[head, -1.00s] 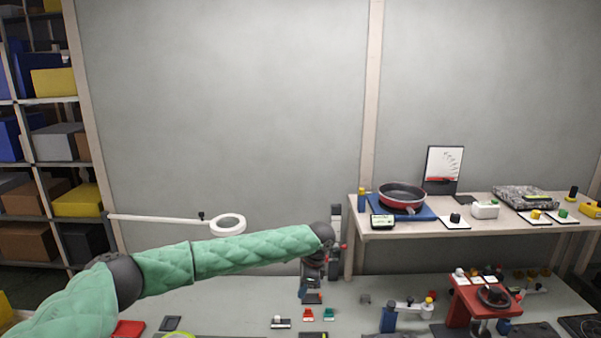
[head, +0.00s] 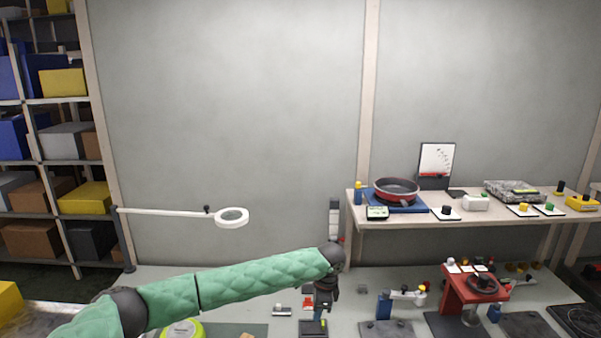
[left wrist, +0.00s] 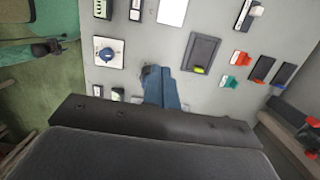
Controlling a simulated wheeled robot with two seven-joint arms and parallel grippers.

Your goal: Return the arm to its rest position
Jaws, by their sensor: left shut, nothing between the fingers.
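My left arm (head: 262,272), in a green quilted sleeve, reaches in from the left of the head view and bends down at a dark wrist. My left gripper (head: 320,314) hangs below that wrist over the grey work surface (head: 350,290). In the left wrist view its blue fingers (left wrist: 158,76) are together, with nothing between them. Beneath them is a grey panel (left wrist: 150,50) with small devices, among them a blue knob on a white plate (left wrist: 106,54) and a dark tray (left wrist: 200,52). My right gripper is not in view.
A raised shelf at right holds a red-rimmed pan (head: 396,189) on a blue base. A red stand (head: 470,285) is on the lower surface. A white ring-headed lamp (head: 231,217) reaches in above my arm. Storage shelves (head: 50,157) stand at left; the wall area between is clear.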

